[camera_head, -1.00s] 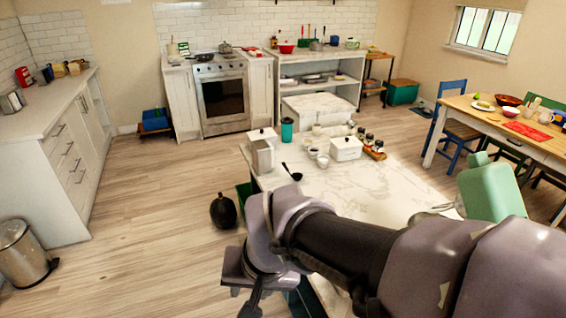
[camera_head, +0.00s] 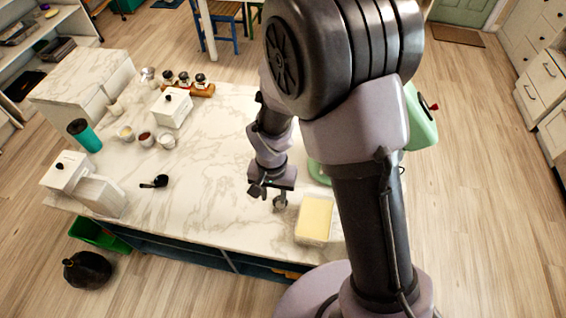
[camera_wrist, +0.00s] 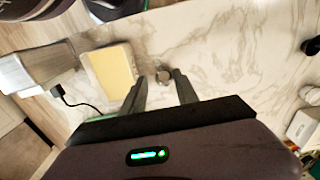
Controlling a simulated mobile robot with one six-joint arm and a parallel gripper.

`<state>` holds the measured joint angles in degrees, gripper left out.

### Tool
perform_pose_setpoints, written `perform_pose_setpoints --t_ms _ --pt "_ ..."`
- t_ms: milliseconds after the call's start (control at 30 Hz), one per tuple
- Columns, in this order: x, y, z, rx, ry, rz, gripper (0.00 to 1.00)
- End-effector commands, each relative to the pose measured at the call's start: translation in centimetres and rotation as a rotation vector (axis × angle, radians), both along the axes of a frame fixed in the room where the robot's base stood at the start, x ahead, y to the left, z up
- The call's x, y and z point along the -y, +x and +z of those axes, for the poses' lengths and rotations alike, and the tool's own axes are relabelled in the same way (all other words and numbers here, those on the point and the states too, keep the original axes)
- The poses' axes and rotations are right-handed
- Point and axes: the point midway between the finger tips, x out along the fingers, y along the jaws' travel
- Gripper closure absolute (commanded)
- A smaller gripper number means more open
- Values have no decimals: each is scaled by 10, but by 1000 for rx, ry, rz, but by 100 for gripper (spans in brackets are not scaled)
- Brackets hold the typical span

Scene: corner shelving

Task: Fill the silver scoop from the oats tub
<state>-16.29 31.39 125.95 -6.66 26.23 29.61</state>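The silver scoop (camera_head: 280,202) appears as a small round metal piece at the marble island's front edge area. It also shows in the wrist view (camera_wrist: 163,75), between and just beyond my fingertips. My gripper (camera_head: 273,189) points down over it; its fingers in the wrist view (camera_wrist: 161,77) are apart, with a gap seen on both sides of the scoop. The oats tub (camera_head: 314,219), clear-sided with pale yellow content, stands just right of the scoop; in the wrist view the tub (camera_wrist: 112,68) lies left of the fingers. The scoop's handle is not clear.
The marble island (camera_head: 215,150) is mostly clear at its middle. A black spoon (camera_head: 155,182), white canister (camera_head: 90,190), lidded white box (camera_head: 172,108), teal cup (camera_head: 85,135) and small bowls stand left. A green mixer (camera_head: 420,120) is right, partly behind my arm.

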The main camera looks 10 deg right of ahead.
Motion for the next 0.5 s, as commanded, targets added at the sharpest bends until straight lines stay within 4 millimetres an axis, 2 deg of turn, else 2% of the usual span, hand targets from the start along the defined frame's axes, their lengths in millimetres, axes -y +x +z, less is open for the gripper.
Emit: perform_pose_setpoints --t_ms 167,500 --pt "0 0 -15 -1 -1 0 64" --pt "0 0 -76 0 0 0 64"
